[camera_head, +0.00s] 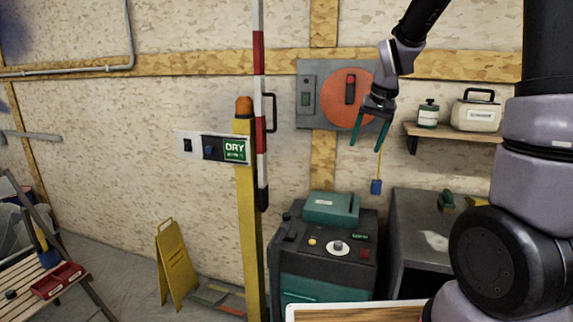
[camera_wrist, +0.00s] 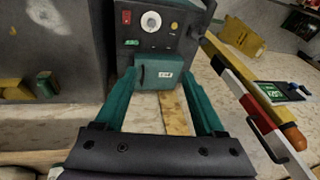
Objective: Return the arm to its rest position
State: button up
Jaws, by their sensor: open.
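My gripper (camera_head: 368,138) hangs from my arm at the upper right of the head view, fingers pointing down. Its two green fingers are apart with nothing between them. In the wrist view my gripper (camera_wrist: 160,95) also shows open and empty, with the wall and the teal box beyond. In the head view it hangs in front of the grey wall panel with the orange disc (camera_head: 338,92), partly covering it. I cannot tell how far it is from the panel.
A teal and black machine (camera_head: 325,258) stands below, beside a grey cabinet (camera_head: 415,235). A shelf (camera_head: 455,134) bears a white container (camera_head: 477,112) and a jar (camera_head: 428,114). A yellow post (camera_head: 249,215) with a red-white pole (camera_head: 259,100) stands left. A yellow floor sign (camera_head: 175,265) stands further left.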

jog(key=s+r+t, duration=0.1)
jog(key=s+r, duration=0.3)
jog(key=s, duration=0.3)
jog(key=s+d+r+m+t, duration=0.1)
jog(key=s+r, duration=0.3)
jog(key=s, duration=0.3)
jog(key=s+d+r+t, duration=0.1)
jog(key=s+r+t, duration=0.1)
jog(key=s+r, duration=0.2)
jog(key=s, duration=0.3)
jog(key=shift+s+d+r, duration=0.25)
jog(key=shift+s+r, duration=0.05)
jog(key=shift+r, duration=0.05)
